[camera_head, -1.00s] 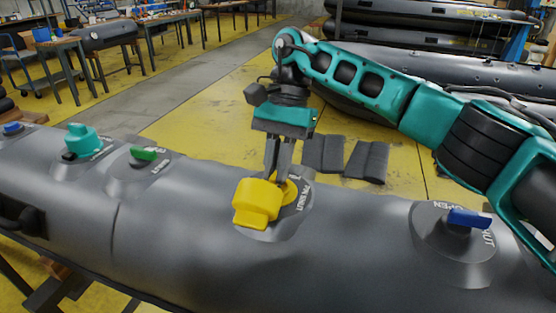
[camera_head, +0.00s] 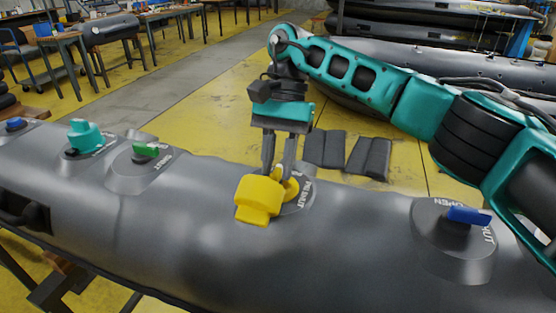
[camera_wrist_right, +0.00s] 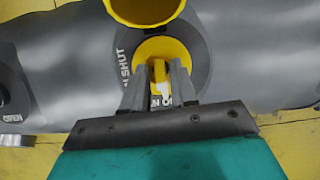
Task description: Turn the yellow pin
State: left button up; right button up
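The yellow pin (camera_wrist_right: 159,72) stands up from a round yellow disc in the right wrist view. The disc (camera_head: 291,188) is partly hidden behind the yellow cap and the fingers in the head view. A large yellow cap (camera_head: 258,199) sits in front of it, on the near side of the grey tube. My right gripper (camera_head: 279,172) points down over the disc. Its fingers (camera_wrist_right: 160,78) are apart, one on each side of the pin, with a gap showing between them. Whether either finger touches the pin cannot be told. My left gripper is not in view.
The grey tube (camera_head: 190,230) crosses the foreground. A blue-handled valve (camera_head: 468,216) is on its right; green (camera_head: 146,149), teal (camera_head: 86,136) and blue (camera_head: 15,124) ones are on its left. Dark pads (camera_head: 368,157) lie on the yellow floor behind.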

jog(key=shift+o, duration=0.9)
jog(key=p+v, duration=0.1)
jog(key=v, duration=0.6)
jog(key=shift+r+p, duration=0.25)
jog(key=shift+p, duration=0.05)
jog(key=shift+d, duration=0.1)
